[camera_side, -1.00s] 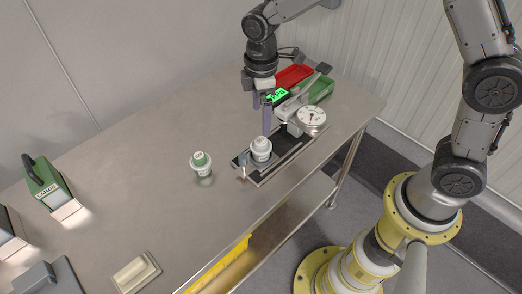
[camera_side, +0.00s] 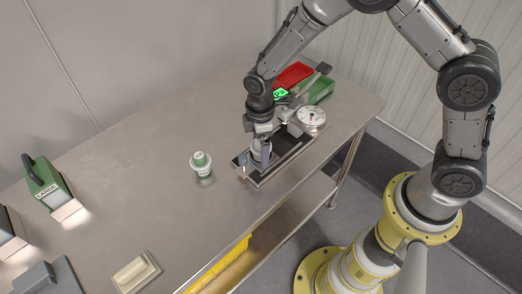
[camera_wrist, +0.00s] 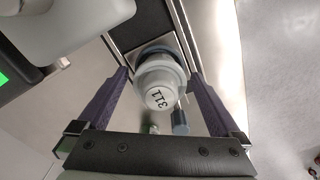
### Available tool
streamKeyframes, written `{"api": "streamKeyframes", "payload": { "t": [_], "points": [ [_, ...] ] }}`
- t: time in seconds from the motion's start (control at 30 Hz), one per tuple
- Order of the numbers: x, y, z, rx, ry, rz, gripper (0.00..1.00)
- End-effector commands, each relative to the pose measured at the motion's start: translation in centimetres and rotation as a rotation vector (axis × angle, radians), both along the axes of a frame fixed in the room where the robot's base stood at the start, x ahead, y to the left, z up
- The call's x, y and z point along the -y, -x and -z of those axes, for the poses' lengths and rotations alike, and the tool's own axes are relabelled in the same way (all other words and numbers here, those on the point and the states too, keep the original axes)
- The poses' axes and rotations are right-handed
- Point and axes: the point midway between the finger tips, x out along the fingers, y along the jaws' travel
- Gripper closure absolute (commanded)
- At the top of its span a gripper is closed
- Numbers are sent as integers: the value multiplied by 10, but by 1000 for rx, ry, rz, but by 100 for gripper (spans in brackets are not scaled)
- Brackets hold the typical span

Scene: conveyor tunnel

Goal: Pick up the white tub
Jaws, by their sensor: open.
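The white tub (camera_wrist: 158,88), with "311" on its lid, stands on the dark-railed fixture (camera_side: 279,166) on the steel table. In the wrist view it sits between the two purple fingers of my gripper (camera_wrist: 160,74). The fingers are open, with a visible gap on each side of the tub. In the side view my gripper (camera_side: 262,151) is lowered over the tub, and its fingers hide most of it.
A green-and-white container (camera_side: 201,161) stands left of the fixture. A round dial gauge (camera_side: 311,118), a red bin (camera_side: 294,75) and a green bin (camera_side: 319,91) are behind. A green handled device (camera_side: 45,183) stands far left. The table's middle left is clear.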

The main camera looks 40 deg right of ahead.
Motion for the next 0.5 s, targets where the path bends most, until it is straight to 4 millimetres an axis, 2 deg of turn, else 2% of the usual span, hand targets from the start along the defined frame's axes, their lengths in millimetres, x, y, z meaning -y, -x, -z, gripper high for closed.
{"api": "streamKeyframes", "payload": {
  "t": [0.2,0.5],
  "points": [
    [0,0,1,1,0,0,0],
    [0,0,0,1,0,0,54]
  ]
}}
